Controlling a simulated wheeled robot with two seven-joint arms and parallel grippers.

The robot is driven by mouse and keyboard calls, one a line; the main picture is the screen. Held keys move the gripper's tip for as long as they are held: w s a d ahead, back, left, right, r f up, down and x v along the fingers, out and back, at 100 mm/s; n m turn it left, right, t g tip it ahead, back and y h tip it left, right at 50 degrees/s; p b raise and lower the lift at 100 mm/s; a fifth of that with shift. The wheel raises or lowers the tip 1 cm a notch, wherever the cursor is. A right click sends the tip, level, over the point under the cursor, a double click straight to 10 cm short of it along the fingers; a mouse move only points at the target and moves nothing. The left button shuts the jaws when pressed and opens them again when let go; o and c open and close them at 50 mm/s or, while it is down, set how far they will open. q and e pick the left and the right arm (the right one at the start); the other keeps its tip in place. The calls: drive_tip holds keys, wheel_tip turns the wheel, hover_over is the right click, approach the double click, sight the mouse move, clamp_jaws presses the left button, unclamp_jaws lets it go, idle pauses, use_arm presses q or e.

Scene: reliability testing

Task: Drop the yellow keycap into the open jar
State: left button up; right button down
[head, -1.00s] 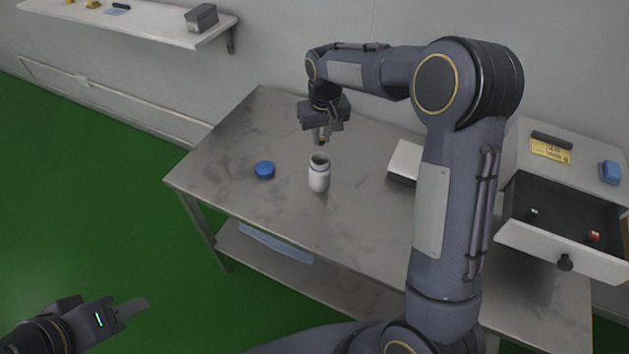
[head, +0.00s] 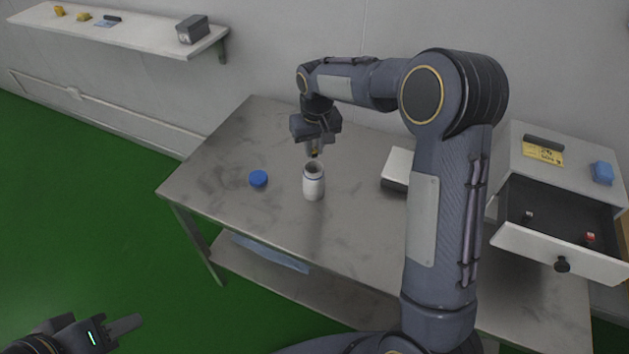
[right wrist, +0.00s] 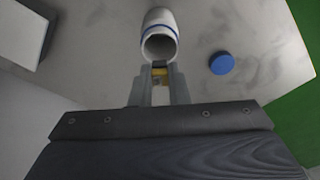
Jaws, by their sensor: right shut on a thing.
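The white open jar (head: 314,186) stands upright on the grey table, and its dark mouth faces me in the right wrist view (right wrist: 160,42). My right gripper (head: 314,154) is just above and slightly behind the jar mouth in the head view. It is shut on the yellow keycap (right wrist: 160,71), which shows between the fingertips in the right wrist view, close to the jar's rim. The keycap is above the jar, not inside it. My left gripper (head: 126,325) is at the lower left, away from the table; its finger gap cannot be made out.
A blue lid (head: 258,178) lies left of the jar on the table (head: 225,215). A pale box (head: 398,170) stands to the right, partly behind my right arm. A drawer unit (head: 520,238) with its drawer open is further right. A wall shelf (head: 130,35) is at upper left.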

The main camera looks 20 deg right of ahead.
sight(314, 149)
drive_tip(key=shift+w+f+b, duration=0.1)
drive_tip(key=shift+f+b, duration=0.45)
drive_tip(key=shift+f, duration=0.55)
drive_tip(key=shift+f, duration=0.1)
drive_tip(key=shift+f+b, duration=0.4)
drive_tip(key=shift+f, duration=0.2)
drive_tip(key=c, duration=1.3)
unclamp_jaws()
drive_tip(key=shift+r, duration=0.1)
